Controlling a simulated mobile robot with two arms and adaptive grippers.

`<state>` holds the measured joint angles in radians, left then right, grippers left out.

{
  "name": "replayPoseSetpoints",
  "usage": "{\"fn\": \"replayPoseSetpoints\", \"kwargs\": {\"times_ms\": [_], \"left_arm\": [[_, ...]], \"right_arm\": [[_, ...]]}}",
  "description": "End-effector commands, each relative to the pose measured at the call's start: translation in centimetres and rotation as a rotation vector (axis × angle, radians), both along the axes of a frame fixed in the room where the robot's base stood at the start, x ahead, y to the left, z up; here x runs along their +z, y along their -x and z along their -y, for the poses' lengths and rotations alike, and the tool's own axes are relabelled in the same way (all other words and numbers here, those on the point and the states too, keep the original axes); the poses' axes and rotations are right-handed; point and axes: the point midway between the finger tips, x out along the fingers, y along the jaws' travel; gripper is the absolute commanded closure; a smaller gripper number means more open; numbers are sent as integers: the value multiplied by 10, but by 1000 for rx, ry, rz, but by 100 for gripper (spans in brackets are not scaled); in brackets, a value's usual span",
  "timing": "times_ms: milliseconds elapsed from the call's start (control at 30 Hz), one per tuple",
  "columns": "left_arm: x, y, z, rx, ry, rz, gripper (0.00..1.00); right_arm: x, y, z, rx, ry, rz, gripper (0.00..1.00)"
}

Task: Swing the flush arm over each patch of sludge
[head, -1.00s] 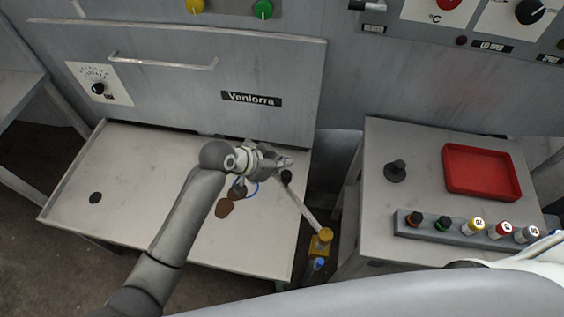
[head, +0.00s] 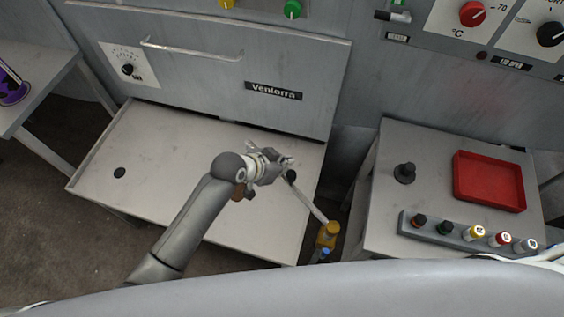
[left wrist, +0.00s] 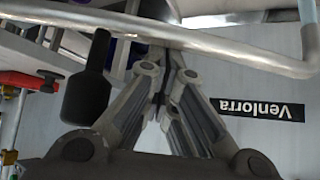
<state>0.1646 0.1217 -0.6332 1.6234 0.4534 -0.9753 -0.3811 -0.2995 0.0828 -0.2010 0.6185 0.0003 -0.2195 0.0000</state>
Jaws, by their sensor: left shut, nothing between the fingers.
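The flush arm is a thin metal rod (head: 308,202) running from a yellow joint (head: 330,231) at the tray's right front corner to a black knob (head: 291,176). The grey metal tray (head: 150,150) lies below it. A brown sludge patch (head: 239,190) shows partly beside my left gripper (head: 287,161); the gripper and wrist hide the area around it. My left gripper is shut and empty, just left of the knob. The left wrist view shows its closed fingers (left wrist: 170,70) and a black knob-like handle (left wrist: 88,85) beside them. My right gripper is out of view.
A grey panel with a Venlorra label (head: 273,91) and a bar handle (head: 190,54) stands behind the tray. At right, a table holds a red tray (head: 489,206), a black knob (head: 404,173) and a rack of coloured-cap bottles (head: 440,233). The tray's left part is clear except a dark round spot (head: 120,172).

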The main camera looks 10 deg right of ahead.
Motion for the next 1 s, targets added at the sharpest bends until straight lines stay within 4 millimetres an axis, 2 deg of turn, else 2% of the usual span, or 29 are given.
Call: {"fn": "replayPoseSetpoints", "kwargs": {"times_ms": [267,700,1000], "left_arm": [[15,8,-13,1,0,1,100],[69,37,-53,1,-1,3,100],[87,47,-66,1,0,1,100]], "right_arm": [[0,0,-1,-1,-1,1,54],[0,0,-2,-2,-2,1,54],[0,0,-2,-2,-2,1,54]]}}
